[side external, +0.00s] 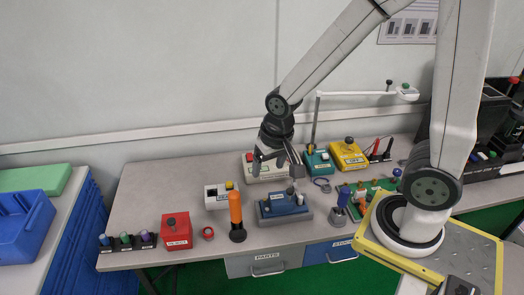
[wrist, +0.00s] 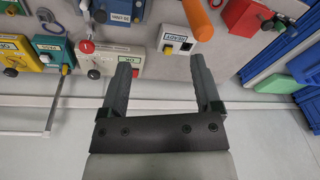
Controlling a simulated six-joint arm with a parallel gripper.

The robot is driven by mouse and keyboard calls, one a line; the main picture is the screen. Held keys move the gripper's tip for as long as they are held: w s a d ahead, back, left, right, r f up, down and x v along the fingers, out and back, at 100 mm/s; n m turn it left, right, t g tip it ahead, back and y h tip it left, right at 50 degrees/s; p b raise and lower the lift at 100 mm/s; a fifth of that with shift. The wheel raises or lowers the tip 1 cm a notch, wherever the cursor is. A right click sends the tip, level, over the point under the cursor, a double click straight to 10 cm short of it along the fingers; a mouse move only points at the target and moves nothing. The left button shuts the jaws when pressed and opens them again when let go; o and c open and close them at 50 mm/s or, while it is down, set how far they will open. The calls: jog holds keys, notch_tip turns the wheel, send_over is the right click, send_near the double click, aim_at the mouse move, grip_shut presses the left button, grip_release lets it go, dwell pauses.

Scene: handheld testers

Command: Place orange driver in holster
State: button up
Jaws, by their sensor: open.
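The orange driver (side external: 235,207) stands upright near the front of the bench, its lower end in a dark round holder (side external: 238,235) that looks like the holster. Its handle also shows at the top of the wrist view (wrist: 195,17), where its lower end is out of frame. My gripper (side external: 277,168) is open and empty above the back middle of the bench, up and to the right of the driver and apart from it. Both fingers show spread in the wrist view (wrist: 161,65), with nothing between them.
A white box with a yellow button (side external: 217,196) stands behind the driver. A red box (side external: 177,231) and a red ring (side external: 208,233) lie to its left. A blue tester (side external: 284,208) is to its right. Yellow (side external: 348,155) and teal (side external: 318,162) testers stand farther back.

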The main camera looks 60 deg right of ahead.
jog(key=s+n, duration=0.1)
jog(key=n, duration=0.1)
jog(key=s+d+n, duration=0.1)
jog(key=s+n, duration=0.1)
jog(key=shift+d+n+t, duration=0.1)
jog(key=shift+n+t, duration=0.2)
